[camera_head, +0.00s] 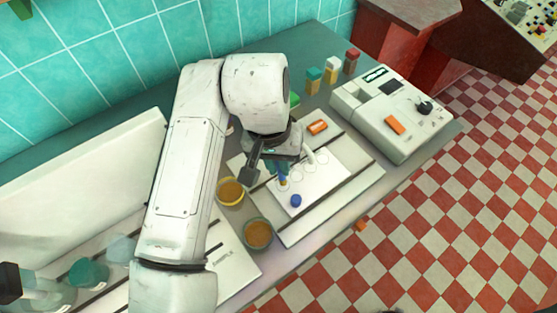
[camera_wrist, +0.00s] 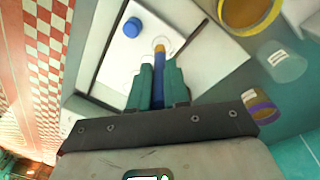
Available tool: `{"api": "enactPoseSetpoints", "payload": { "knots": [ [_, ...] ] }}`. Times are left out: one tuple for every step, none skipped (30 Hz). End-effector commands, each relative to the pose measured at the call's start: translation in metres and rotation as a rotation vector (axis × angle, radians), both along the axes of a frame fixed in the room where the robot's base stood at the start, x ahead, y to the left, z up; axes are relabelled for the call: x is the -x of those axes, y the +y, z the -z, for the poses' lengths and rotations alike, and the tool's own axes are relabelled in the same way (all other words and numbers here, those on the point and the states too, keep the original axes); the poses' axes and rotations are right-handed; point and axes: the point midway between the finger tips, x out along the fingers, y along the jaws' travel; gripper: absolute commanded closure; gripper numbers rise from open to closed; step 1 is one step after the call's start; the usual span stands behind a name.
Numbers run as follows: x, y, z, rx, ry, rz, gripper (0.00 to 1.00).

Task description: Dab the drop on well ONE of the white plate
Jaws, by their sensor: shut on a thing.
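The white plate (camera_head: 325,180) lies on a light board on the counter, with faint round wells on it. In the wrist view, the plate (camera_wrist: 195,55) is below my gripper. My gripper (camera_head: 281,168) is over the plate's left part. In the wrist view, the green fingers of my gripper (camera_wrist: 159,82) are shut on a blue stick (camera_wrist: 157,88). The stick's orange-yellow tip (camera_wrist: 160,50) overlaps the edge of a pale round well; I cannot tell whether it touches. A blue cap (camera_head: 296,201) sits on the plate's front part. No well numbers are readable.
A white machine (camera_head: 390,112) stands right, and small capped bottles (camera_head: 331,70) stand behind.

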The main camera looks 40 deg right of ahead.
Motion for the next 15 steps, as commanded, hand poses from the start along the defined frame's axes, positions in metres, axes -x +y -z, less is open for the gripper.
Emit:
{"api": "enactPoseSetpoints", "payload": {
  "knots": [
    [0.0,-0.0001,0.0006,0.0,0.0,0.0,1.0],
    [0.0,0.0,0.0009,0.0,0.0,0.0,1.0],
    [0.0,-0.0001,0.0013,0.0,0.0,0.0,1.0],
    [0.0,0.0,0.0017,0.0,0.0,0.0,1.0],
    [0.0001,0.0,0.002,0.0,0.0,0.0,1.0],
    [0.0,0.0,0.0025,0.0,0.0,0.0,1.0],
    [0.0,0.0,0.0028,0.0,0.0,0.0,1.0],
    [0.0,0.0,0.0032,0.0,0.0,0.0,1.0],
    [0.0,0.0,0.0036,0.0,0.0,0.0,1.0],
    [0.0,0.0001,0.0039,0.0,0.0,0.0,1.0],
    [0.0,0.0001,0.0042,0.0,0.0,0.0,1.0],
    [0.0,0.0001,0.0047,0.0,0.0,0.0,1.0],
    [0.0,0.0,0.005,0.0,0.0,0.0,1.0],
    [0.0,0.0001,0.0053,0.0,0.0,0.0,1.0],
    [-0.0001,0.0001,0.0058,0.0,0.0,0.0,1.0]
  ]
}}
